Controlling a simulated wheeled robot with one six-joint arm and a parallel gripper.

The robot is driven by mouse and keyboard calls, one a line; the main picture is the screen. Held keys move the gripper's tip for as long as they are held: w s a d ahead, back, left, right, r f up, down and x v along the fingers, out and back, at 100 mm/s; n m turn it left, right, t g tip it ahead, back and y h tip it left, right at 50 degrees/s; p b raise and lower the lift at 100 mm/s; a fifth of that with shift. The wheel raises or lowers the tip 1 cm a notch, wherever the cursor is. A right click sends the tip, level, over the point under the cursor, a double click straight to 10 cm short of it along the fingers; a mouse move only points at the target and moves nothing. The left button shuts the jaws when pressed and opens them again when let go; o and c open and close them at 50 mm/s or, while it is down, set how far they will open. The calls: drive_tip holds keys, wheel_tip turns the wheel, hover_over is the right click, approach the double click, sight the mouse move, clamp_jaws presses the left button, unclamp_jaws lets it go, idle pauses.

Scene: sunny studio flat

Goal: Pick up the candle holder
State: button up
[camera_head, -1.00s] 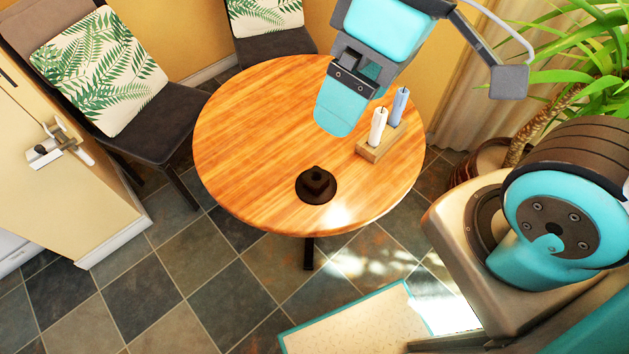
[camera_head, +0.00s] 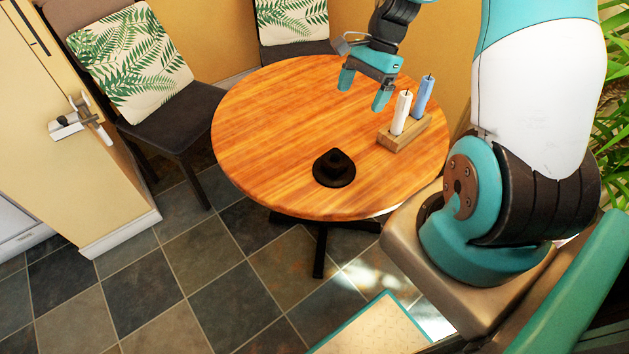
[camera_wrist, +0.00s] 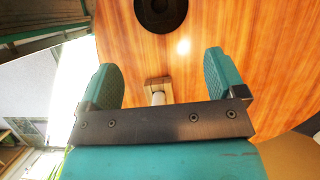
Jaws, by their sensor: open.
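A wooden candle holder (camera_head: 402,140) stands on the right side of the round table. It holds a white candle (camera_head: 401,113) and a blue candle (camera_head: 422,97), both upright. My gripper (camera_head: 364,90) is open and empty above the table, to the left of the candles and apart from them. In the wrist view, the holder (camera_wrist: 158,84) and part of the white candle (camera_wrist: 158,98) show between the teal fingers (camera_wrist: 161,75). The gripper's dark crossbar hides the rest of them there.
A dark hat-like object with a round base (camera_head: 334,168) sits near the front of the wooden table (camera_head: 265,130). Chairs with leaf-print cushions (camera_head: 132,65) stand behind and left. The table's left half is clear.

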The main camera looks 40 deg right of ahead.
sight(335, 158)
drive_tip(key=x, duration=1.7)
drive_tip(key=shift+a+f, duration=0.15)
drive_tip(key=shift+f, duration=0.15)
drive_tip(key=c, duration=1.5)
drive_tip(key=shift+r, duration=0.2)
